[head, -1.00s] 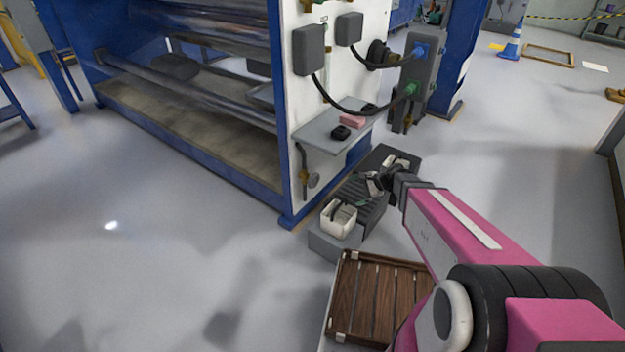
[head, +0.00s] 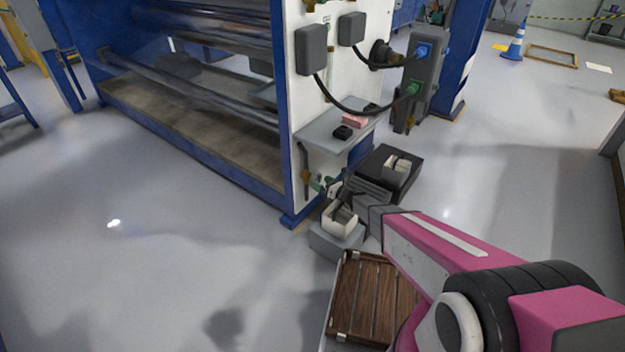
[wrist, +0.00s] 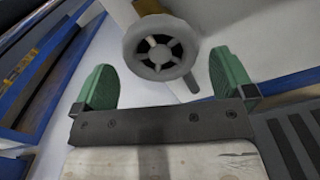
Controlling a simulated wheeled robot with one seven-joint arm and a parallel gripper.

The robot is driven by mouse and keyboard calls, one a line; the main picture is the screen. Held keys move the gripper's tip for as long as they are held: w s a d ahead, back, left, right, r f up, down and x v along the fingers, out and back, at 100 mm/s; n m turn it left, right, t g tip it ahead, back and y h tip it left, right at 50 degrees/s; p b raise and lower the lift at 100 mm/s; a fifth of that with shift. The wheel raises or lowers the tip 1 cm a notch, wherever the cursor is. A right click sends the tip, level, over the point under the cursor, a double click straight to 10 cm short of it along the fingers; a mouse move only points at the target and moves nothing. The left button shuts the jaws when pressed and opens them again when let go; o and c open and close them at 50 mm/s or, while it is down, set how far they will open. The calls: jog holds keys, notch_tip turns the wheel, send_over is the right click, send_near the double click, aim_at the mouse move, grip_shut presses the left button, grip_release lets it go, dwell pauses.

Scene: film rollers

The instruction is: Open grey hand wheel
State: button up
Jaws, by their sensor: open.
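The grey hand wheel (wrist: 160,54) shows in the wrist view at top centre, a round spoked wheel facing the camera on the end of a pipe. My gripper (wrist: 165,80) has its two green fingers apart, one on each side below the wheel, with nothing between them. The wheel appears just ahead of the fingertips, not clasped; whether a finger touches it I cannot tell. In the head view my gripper (head: 326,187) is at the lower corner of the white machine panel (head: 309,155), and it covers most of the wheel there.
A grey shelf (head: 318,133) with a pink block (head: 355,120) juts out above my gripper. A white bin (head: 340,222) stands close below my wrist, with a black box (head: 375,165) behind. A wooden slatted crate (head: 368,295) lies in front. The floor at left is clear.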

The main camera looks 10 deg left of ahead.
aim_at(312, 178)
jog(key=x, duration=0.6)
jog(key=c, duration=0.7)
jog(key=shift+c, duration=0.2)
jog(key=shift+n, duration=0.4)
jog(key=n, duration=0.3)
jog(key=shift+n, duration=0.3)
jog(key=n, duration=0.4)
jog(key=shift+s+n, duration=0.1)
jog(key=shift+n, duration=0.2)
